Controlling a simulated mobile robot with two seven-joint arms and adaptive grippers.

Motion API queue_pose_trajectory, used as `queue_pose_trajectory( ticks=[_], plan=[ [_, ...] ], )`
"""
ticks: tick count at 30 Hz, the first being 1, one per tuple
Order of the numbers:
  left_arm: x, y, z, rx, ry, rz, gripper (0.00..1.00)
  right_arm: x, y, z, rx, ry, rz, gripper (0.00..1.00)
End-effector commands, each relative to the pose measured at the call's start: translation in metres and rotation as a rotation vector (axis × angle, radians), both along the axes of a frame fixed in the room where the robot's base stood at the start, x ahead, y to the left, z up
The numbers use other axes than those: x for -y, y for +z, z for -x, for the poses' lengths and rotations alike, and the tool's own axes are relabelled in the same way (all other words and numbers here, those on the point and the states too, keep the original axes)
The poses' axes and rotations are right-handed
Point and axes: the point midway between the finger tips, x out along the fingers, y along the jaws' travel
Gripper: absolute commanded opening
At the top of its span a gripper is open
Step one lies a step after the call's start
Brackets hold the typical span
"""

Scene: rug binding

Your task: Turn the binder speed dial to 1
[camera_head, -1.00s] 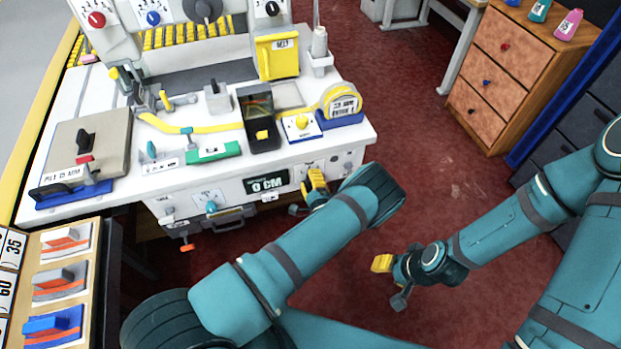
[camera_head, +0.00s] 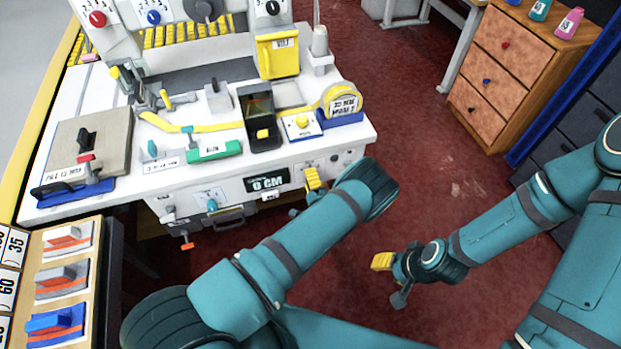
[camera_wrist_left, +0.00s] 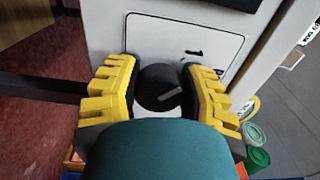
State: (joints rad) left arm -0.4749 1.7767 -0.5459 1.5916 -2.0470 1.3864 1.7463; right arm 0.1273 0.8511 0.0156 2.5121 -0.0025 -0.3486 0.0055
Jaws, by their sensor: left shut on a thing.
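The dial is a dark round knob (camera_wrist_left: 158,92) with a white pointer line, seen in the left wrist view on a white panel. Its line slants up to the right; no numbers can be read around it. My left gripper (camera_wrist_left: 162,72) is shut on it, one yellow finger on each side. In the head view my left gripper (camera_head: 307,190) is at the machine's front panel, right of the "0 CM" display (camera_head: 267,181), and hides the dial. My right gripper (camera_head: 388,280) hangs over the red floor, its fingers apart and empty, touching nothing.
The white machine table (camera_head: 235,170) carries a yellow tape, a green block (camera_head: 213,150) and a yellow bin (camera_head: 278,55). A small blue knob (camera_head: 212,205) and an orange-tipped handle (camera_head: 187,246) are left on its front. A wooden drawer unit (camera_head: 512,75) stands right. Red floor between is clear.

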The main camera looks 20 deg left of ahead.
Motion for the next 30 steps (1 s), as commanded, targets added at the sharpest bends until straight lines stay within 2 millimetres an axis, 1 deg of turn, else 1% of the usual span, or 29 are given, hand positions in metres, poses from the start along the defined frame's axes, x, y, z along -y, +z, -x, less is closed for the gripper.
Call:
queue_pose_trajectory(
  ticks=[5,6,8,9,17,20,23,30],
  plan=[
    [-0.001,0.002,-0.002,0.007,0.000,-0.001,0.06,0.000,0.000,0.000,0.000,0.000,0.000,0.47],
    [-0.001,0.002,-0.002,0.007,0.000,-0.001,0.47,0.000,0.000,0.000,0.000,0.000,0.000,0.47],
    [-0.001,0.002,-0.002,0.006,0.000,-0.002,0.69,0.000,0.000,0.000,0.000,0.000,0.000,0.47],
    [0.000,0.002,-0.002,0.005,0.000,-0.001,0.73,0.000,0.000,0.000,0.000,0.000,0.000,0.47],
    [0.000,0.001,0.000,0.002,0.000,-0.001,0.73,0.000,0.000,0.000,0.000,0.000,0.000,0.47],
    [0.003,0.001,0.003,0.001,-0.001,-0.001,0.73,0.000,0.000,0.000,0.000,0.000,0.000,0.47],
    [0.010,0.000,0.013,-0.001,-0.001,-0.001,0.73,0.000,0.000,0.000,0.000,0.000,0.000,0.47],
    [0.031,0.001,0.045,0.001,-0.002,-0.002,0.73,0.000,0.000,0.000,0.000,0.000,0.000,0.47]
  ],
)
